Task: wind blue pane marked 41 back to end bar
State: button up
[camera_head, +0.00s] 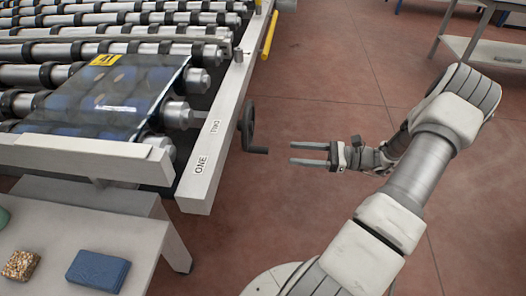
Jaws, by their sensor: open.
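The blue pane (118,92) lies on the rollers at the near end of the edger. A yellow tag (103,60) on its far edge carries a mark that looks like 41. The end bar (85,152) is a pale bar across the near end, close to the pane's near edge; I cannot tell whether they touch. A black handwheel (248,126) with a crank handle (257,150) sits on the outer side of the side rail. My gripper (291,154) is open and empty, pointing left, just right of the crank handle and apart from it.
The side rail (227,108) bears labels ONE and TWO. A small table (60,220) at lower left holds a blue block (98,271) and a speckled block (20,264). A yellow bar (269,36) runs along the rail. Red floor is clear at right; a grey table (490,50) stands at upper right.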

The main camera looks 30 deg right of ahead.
aim_at(263, 151)
jog(key=b+x, duration=0.1)
jog(key=x, duration=0.9)
jog(key=shift+w+a+b, duration=0.15)
jog(key=shift+b, duration=0.2)
grip_shut()
dwell(0.8)
